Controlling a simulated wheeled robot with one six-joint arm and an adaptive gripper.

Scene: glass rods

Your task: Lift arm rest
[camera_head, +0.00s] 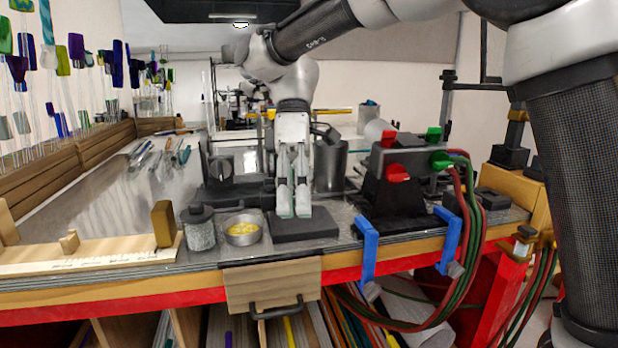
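A wooden panel (272,281) hangs at the front edge of the workbench and seems to be the arm rest. It is tilted down and has a dark bar handle (276,307) at its lower edge. My gripper (294,214) points down above the bench, behind the panel and in front of a dark upright cylinder. Its two pale fingers are side by side with a narrow gap between them, and nothing shows in them. Their tips appear over a flat dark grey block (303,226); I cannot tell whether they touch it.
A glass jar (201,232) and a metal bowl of yellow pieces (242,231) stand left of the block. A torch (394,172) with red and green knobs, blue clamps (368,250) and hoses (466,225) are to the right. Open space lies before the panel.

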